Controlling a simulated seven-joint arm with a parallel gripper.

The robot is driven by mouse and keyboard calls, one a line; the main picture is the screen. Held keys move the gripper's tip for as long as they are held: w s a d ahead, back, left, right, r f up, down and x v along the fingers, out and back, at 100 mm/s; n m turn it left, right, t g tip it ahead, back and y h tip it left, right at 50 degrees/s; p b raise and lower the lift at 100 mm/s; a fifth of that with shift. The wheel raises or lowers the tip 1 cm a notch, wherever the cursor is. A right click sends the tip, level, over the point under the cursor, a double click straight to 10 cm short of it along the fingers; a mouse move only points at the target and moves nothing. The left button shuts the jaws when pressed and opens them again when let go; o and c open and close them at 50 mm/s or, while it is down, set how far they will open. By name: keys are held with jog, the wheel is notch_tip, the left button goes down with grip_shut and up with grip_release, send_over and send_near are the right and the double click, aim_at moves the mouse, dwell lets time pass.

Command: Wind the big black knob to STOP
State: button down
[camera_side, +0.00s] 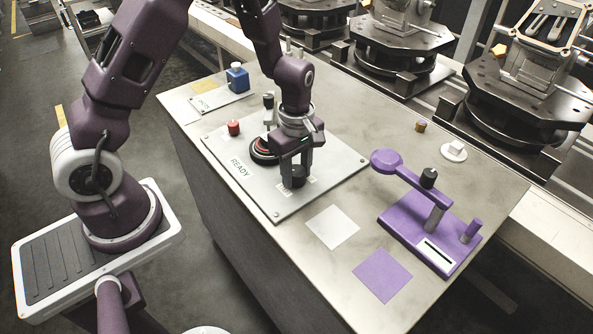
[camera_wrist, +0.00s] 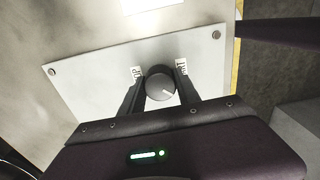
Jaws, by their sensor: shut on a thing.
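The big black knob (camera_wrist: 159,82) stands on the light grey panel (camera_wrist: 85,85) between my gripper's two fingers. My gripper (camera_wrist: 161,88) is shut on it, with one finger on each side. A pale pointer line on the knob's top points toward the lower right in the wrist view. Two small white labels lie beside the knob, one by each finger; partly covered, their words cannot be read for sure. In the side view the knob (camera_side: 298,177) is at the panel's near right part, with my gripper (camera_side: 297,168) reaching down over it.
The panel carries a red button (camera_side: 233,127), a dark round part (camera_side: 262,150) behind my gripper and the word READY. A purple stand with an arm (camera_side: 405,222) is to the right. White (camera_side: 332,227) and purple (camera_side: 382,275) squares lie in front. A blue block (camera_side: 237,78) is at the back.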

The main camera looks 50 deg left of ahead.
jog(key=m, duration=0.4)
jog(key=shift+m, duration=0.3)
jog(key=m, duration=0.3)
jog(key=shift+m, duration=0.3)
jog(key=m, duration=2)
jog(key=shift+m, duration=0.4)
